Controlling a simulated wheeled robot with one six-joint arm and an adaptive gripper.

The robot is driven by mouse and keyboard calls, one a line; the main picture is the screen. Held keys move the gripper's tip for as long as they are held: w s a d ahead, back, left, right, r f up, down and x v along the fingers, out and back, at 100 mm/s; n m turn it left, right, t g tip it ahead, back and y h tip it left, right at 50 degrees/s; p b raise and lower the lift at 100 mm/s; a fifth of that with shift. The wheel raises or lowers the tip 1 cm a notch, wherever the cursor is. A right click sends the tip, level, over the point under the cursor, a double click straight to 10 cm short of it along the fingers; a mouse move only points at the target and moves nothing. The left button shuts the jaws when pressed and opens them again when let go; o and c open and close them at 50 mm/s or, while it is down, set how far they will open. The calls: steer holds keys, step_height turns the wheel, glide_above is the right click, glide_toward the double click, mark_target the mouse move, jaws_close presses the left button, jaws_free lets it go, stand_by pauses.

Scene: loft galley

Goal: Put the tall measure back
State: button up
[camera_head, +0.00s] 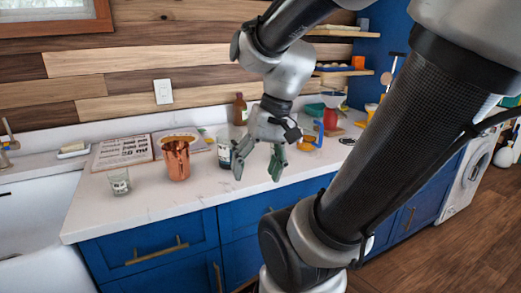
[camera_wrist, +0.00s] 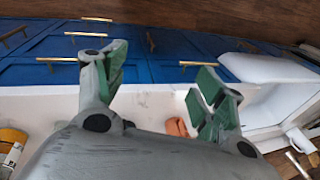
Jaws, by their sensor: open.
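My gripper (camera_head: 257,172) is open and empty above the front part of the white counter, with its green-padded fingers apart. A copper cup (camera_head: 178,163) stands upright on the counter to the left of my gripper. An orange-copper shape (camera_wrist: 176,127) shows behind the fingers in the wrist view. A small clear glass (camera_head: 119,182) stands further left. A dark-banded glass (camera_head: 224,150) stands just left of my gripper. I cannot tell which of these is the tall measure.
A printed sheet or board (camera_head: 123,151) lies behind the cups. A brown bottle (camera_head: 240,109) stands by the wall. A blue-handled item (camera_head: 319,134) and a red container (camera_head: 330,119) are to the right. Counter (camera_head: 150,205) is clear along the front edge.

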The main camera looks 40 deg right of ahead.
steer(key=r+n+t+h, duration=0.1)
steer(key=r+n, duration=0.1)
steer(key=d+r+n+t+h, duration=0.1)
steer(key=r+n, duration=0.1)
steer(key=shift+w+d, duration=0.15)
steer(key=shift+w, duration=0.05)
stand_by(1.1)
